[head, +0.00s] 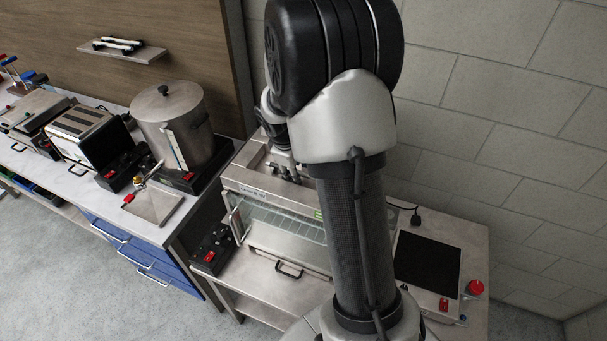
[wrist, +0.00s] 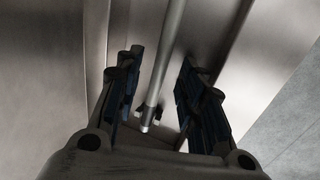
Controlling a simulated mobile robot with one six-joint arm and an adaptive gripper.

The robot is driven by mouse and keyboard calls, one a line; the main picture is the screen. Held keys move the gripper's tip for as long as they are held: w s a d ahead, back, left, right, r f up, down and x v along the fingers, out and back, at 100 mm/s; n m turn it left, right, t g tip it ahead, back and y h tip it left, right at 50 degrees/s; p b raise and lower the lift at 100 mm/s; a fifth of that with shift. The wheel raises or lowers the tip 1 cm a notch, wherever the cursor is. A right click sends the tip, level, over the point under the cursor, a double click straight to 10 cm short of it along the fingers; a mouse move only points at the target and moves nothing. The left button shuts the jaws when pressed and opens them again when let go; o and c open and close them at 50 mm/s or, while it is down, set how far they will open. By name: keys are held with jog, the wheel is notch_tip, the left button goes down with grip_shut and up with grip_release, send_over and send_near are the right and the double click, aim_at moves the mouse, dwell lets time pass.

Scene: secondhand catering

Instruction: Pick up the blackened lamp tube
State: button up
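A thin grey tube with a metal end cap, which looks like the lamp tube (wrist: 165,62), runs up from between my fingers in the wrist view. I cannot make out any blackening on it. My gripper (wrist: 158,72) is open, with one finger on each side of the tube and a visible gap to both. In the head view my gripper (head: 286,172) is low over the top of the glass-fronted steel appliance (head: 262,192). The tube cannot be made out in the head view, where my arm covers much of the appliance.
Steel walls (wrist: 225,60) slope close around the fingers in the wrist view. Left of the appliance, a counter holds a large lidded pot (head: 170,120) and a toaster (head: 82,130). A black hob plate (head: 427,263) and a red button (head: 475,288) are at the right. A tiled wall stands behind.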

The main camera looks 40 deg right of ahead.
grip_shut()
jog(key=shift+r, duration=0.15)
dwell(0.4)
